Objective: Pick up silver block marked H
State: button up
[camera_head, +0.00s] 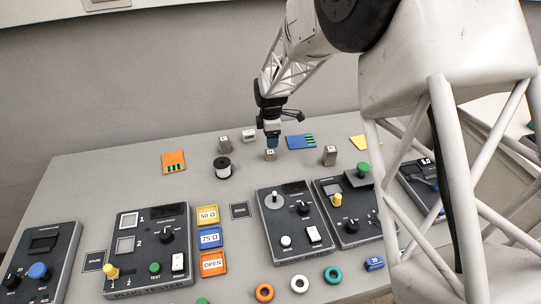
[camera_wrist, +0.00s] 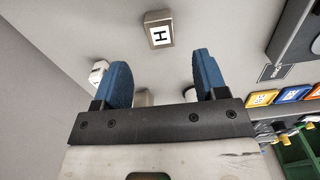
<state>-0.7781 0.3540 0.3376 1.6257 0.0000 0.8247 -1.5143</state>
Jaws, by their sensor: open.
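The silver block marked H (camera_wrist: 159,28) shows in the wrist view at top centre, its black H on a white label facing up, lying sideways in the picture. It stands beyond my fingertips and apart from them. In the head view it appears to be the small block (camera_head: 270,155) just below my gripper, though its letter is too small to read there. My gripper (camera_head: 272,141) is open and empty above the table. Its two blue fingers frame a clear gap in the wrist view (camera_wrist: 160,62).
Other small blocks stand nearby, at left (camera_head: 224,144), behind (camera_head: 249,135) and right (camera_head: 330,156). A black-and-white spool (camera_head: 222,168) is left of the H block. A blue card (camera_head: 300,142) lies right of my gripper. Control boxes (camera_head: 150,250) fill the front of the table.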

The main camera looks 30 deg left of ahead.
aim_at(270, 152)
jog(key=shift+f, duration=1.3)
jog(key=shift+f, duration=2.55)
jog(key=c, duration=1.1)
jog(key=shift+o, duration=0.2)
jog(key=shift+r, duration=5)
